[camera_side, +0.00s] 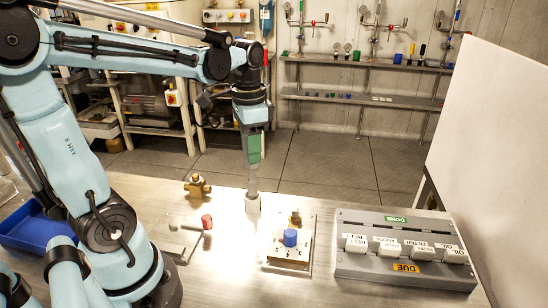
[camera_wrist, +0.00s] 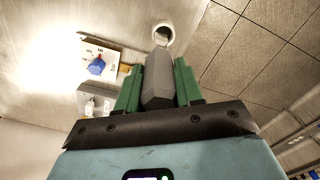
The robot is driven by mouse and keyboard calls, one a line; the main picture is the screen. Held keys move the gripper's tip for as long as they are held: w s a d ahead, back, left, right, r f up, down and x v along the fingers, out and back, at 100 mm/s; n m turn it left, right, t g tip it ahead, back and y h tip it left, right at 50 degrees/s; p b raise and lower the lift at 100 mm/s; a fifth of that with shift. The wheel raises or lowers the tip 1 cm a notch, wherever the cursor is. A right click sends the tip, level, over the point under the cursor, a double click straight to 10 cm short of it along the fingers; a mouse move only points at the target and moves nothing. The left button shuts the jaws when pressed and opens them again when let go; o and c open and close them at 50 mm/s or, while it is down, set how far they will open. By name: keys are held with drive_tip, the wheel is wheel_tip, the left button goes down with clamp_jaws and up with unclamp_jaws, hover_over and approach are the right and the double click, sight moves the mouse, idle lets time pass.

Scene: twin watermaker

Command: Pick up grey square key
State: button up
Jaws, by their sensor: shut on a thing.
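The grey key (camera_side: 253,180) is a long, upright grey bar below my gripper (camera_side: 254,150) in the side view. In the wrist view the grey key (camera_wrist: 158,82) lies between the green fingers of my gripper (camera_wrist: 158,90), which are shut on it. Its far end points at a small pale round holder (camera_wrist: 163,34) on the bench. In the side view the holder (camera_side: 253,204) stands directly under the key. I cannot tell whether the key's lower end is still inside the holder.
A plate with a blue knob (camera_side: 290,238) lies just right of the holder. A brass valve (camera_side: 197,185) and a red-tipped handle (camera_side: 206,221) are to the left. A grey box with white tags (camera_side: 405,269) is at right, a blue tray (camera_side: 35,228) at far left.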

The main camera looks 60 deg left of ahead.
drive_tip(key=s+d+r, duration=0.2)
drive_tip(key=d+r, duration=0.4)
drive_tip(key=d, duration=0.4)
drive_tip(key=shift+s+d+r, duration=0.25)
drive_tip(key=shift+d, duration=0.1)
drive_tip(key=o, duration=0.3)
clamp_jaws()
